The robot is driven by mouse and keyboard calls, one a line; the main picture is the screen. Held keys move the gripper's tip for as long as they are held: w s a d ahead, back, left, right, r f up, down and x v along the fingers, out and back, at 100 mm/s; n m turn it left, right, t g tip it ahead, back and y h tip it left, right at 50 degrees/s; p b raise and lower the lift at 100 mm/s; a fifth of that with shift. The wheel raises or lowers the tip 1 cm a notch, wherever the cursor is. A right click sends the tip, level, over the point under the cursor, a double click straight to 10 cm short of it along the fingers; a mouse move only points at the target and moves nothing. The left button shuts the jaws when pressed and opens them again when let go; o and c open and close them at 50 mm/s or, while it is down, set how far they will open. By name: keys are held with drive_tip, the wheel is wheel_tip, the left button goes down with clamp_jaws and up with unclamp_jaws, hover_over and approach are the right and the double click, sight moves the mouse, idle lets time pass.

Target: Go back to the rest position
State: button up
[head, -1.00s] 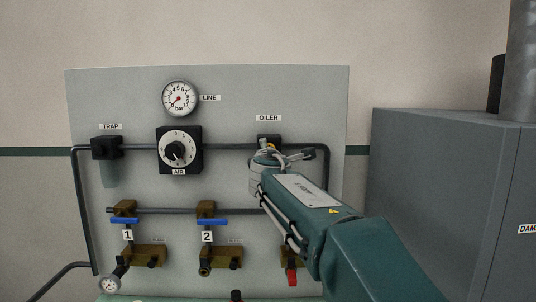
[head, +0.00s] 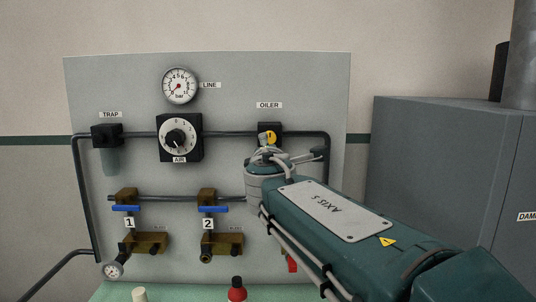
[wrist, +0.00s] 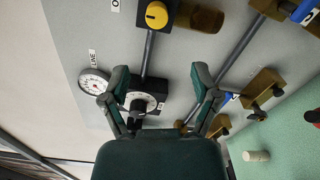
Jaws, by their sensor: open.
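My gripper (wrist: 160,72) shows in the wrist view with its two dark green fingers spread apart and nothing between them. Beyond the fingers is the panel, with the black AIR regulator (wrist: 140,103) between them in the picture. In the head view my arm reaches from the lower right toward the oiler (head: 269,135) with its yellow knob. The oiler's yellow knob (wrist: 156,14) is at the top of the wrist view, apart from the fingers.
The grey panel (head: 225,95) carries the LINE gauge (head: 180,86), the trap (head: 107,136), pipes and blue-handled valves (head: 126,208). A grey cabinet (head: 430,170) stands at right.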

drive_tip(key=shift+s, duration=0.55)
